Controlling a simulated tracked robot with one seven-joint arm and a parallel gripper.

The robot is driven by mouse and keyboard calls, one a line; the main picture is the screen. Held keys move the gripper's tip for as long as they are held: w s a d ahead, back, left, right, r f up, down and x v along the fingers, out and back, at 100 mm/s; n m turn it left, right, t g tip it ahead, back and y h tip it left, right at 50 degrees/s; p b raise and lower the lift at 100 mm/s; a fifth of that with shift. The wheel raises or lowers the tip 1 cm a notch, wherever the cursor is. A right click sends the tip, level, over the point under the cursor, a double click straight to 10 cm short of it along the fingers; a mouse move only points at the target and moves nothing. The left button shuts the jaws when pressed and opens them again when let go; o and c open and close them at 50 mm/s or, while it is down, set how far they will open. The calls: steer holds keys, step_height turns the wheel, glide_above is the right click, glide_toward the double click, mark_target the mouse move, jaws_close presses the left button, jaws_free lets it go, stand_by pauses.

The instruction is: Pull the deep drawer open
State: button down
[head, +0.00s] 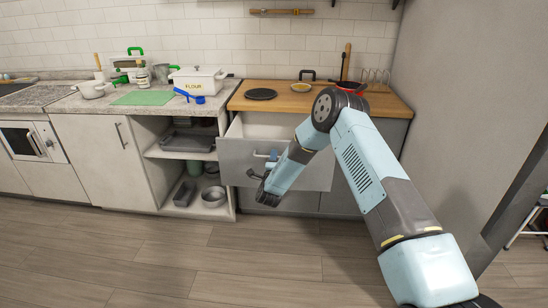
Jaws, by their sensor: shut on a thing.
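The deep drawer (234,160) has a grey front and stands pulled partway out under the wooden worktop. Its pale inside (262,126) shows over the top of the front and looks empty where I can see it. My arm reaches across the right part of the drawer front. My gripper (262,166) is at the drawer handle (260,154), shut on it. The fingers are small here, and the wrist hides part of the handle and the front.
A wooden worktop (225,105) holds a black round plate (260,94) and a red pan (351,87). Open shelves (150,152) with grey tins stand left of the drawer. A grey wall (455,110) is to the right. The floor (190,265) in front is clear.

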steer(key=shift+s+d+f, duration=0.2)
steer(key=shift+d+f, duration=0.05)
steer(key=shift+f, duration=0.1)
steer(key=c, duration=1.2)
jaws_free()
steer(key=shift+w, duration=0.1)
steer(key=shift+a+r, duration=0.15)
steer(key=s+f, duration=0.1)
steer(key=s, duration=0.3)
steer(key=s+f, duration=0.1)
steer(key=s, duration=0.4)
steer(key=s+f, duration=0.1)
steer(key=s, duration=0.3)
steer(key=shift+s+a, duration=0.25)
steer(key=shift+s, duration=0.05)
steer(key=shift+w+r, duration=0.1)
steer(key=shift+r, duration=0.05)
